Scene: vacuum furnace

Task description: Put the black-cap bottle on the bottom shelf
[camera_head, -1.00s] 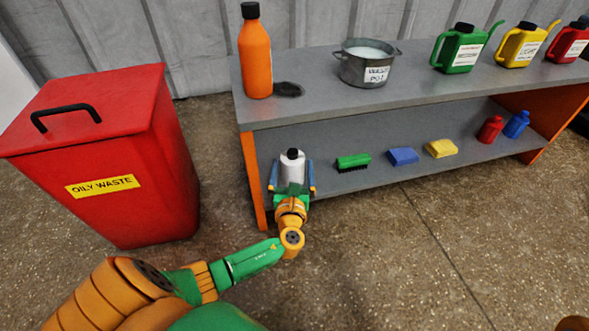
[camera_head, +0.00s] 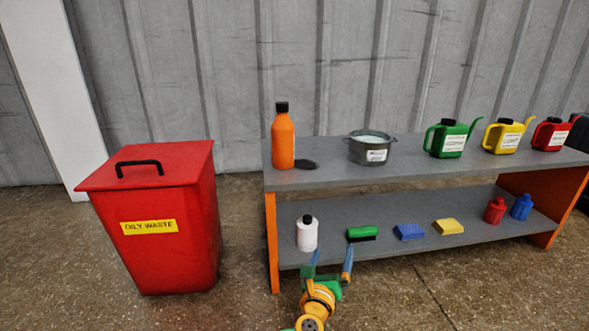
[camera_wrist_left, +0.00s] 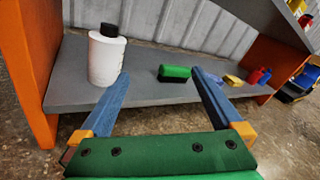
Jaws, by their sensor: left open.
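The white bottle with a black cap (camera_head: 307,234) stands upright on the bottom shelf (camera_head: 375,250), near its left end. It also shows in the left wrist view (camera_wrist_left: 106,56), left of the left finger. An orange bottle (camera_head: 283,141), also with a black cap, stands on the top shelf at the left. My left gripper (camera_head: 332,258) is open and empty at the front edge of the bottom shelf, apart from the white bottle. Its two blue fingers show in the left wrist view (camera_wrist_left: 160,90) with a gap between them. My right gripper is not in view.
On the bottom shelf, right of the white bottle, are a green brush (camera_head: 362,233), a blue block (camera_head: 408,232), a yellow block (camera_head: 448,226) and small red and blue bottles. A grey pot (camera_head: 371,148) and several cans stand above. A red waste bin (camera_head: 160,225) is at left.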

